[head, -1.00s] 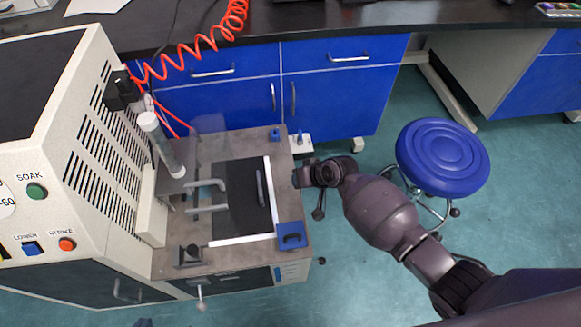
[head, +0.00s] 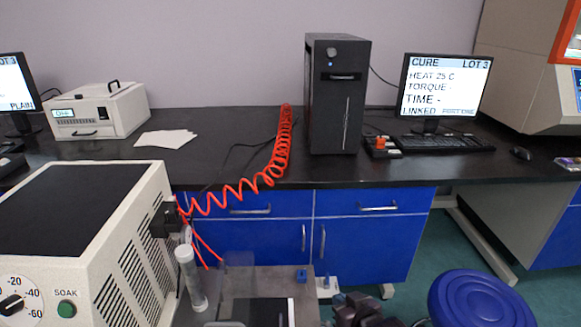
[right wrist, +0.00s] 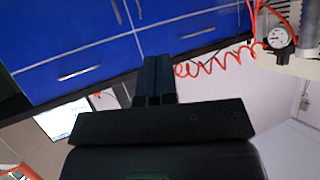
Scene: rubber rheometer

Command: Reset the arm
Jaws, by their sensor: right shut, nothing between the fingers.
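My right arm's dark gripper (head: 352,310) shows at the bottom edge of the head view, just right of the beige machine's work plate (head: 262,280). Most of the right arm is cut off by the frame. In the right wrist view the two black fingers (right wrist: 154,78) are together with nothing between them. They are apart from the blue cabinets behind. My left gripper is in neither view.
A blue stool (head: 482,300) stands at lower right. The beige machine (head: 85,215) fills the lower left. A black bench (head: 230,150) carries a computer tower (head: 336,95), a monitor (head: 445,85) and a white box (head: 97,112). A red coiled hose (head: 268,175) hangs down in front.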

